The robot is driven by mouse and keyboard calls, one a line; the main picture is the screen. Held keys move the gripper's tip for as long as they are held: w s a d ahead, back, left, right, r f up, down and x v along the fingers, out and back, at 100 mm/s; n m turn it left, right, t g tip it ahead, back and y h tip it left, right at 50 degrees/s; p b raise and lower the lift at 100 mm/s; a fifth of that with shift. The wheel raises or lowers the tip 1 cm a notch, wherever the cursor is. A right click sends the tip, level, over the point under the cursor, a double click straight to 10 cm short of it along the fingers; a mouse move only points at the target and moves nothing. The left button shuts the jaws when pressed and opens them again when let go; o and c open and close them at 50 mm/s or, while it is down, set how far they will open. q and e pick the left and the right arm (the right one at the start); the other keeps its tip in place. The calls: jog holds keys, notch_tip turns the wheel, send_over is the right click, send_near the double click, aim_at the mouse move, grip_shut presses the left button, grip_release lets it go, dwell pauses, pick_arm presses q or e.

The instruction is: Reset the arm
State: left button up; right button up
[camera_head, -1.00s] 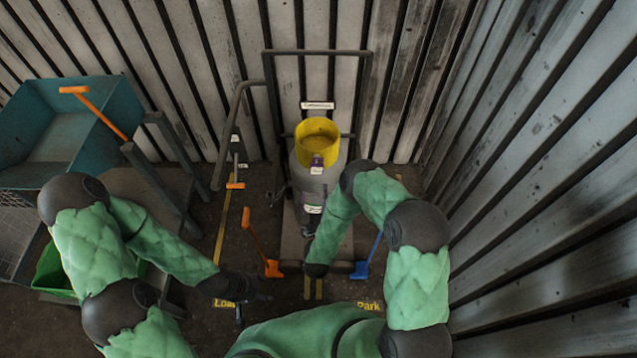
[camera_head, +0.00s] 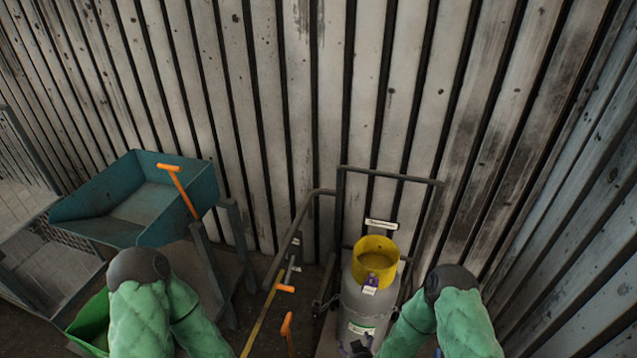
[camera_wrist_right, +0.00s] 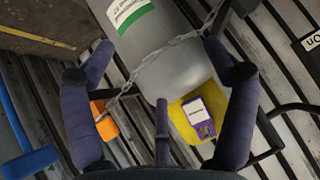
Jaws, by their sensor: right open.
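The cylinder (camera_head: 368,300) stands upright in the head view, with a yellow collar (camera_head: 376,262) and a purple-and-white tag (camera_head: 370,284). My right arm (camera_head: 445,310) bends down beside the cylinder; its gripper is mostly cut off at the bottom edge. My left arm (camera_head: 150,310) shows at lower left, its gripper below the frame.
A dark tubular frame (camera_head: 390,175) stands behind the cylinder. A chain (camera_wrist_right: 165,65) crosses the cylinder. A teal bin (camera_head: 140,205) with an orange-handled tool (camera_head: 178,190) is at left, above a green container (camera_head: 90,325). A blue handle (camera_wrist_right: 30,162) lies lower left. Corrugated walls close the back and right.

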jog(key=s+a+r+g+y, duration=0.1)
jog(key=s+g, duration=0.3)
jog(key=s, duration=0.5)
jog(key=s+a+r+g+y, duration=0.1)
jog(key=s+g+y, duration=0.1)
jog(key=s+g, duration=0.3)
jog(key=s, duration=0.4)
jog(key=shift+s+a+y, duration=0.15)
jog(key=shift+y, duration=0.15)
jog(key=shift+f, duration=0.1)
dwell(0.7)
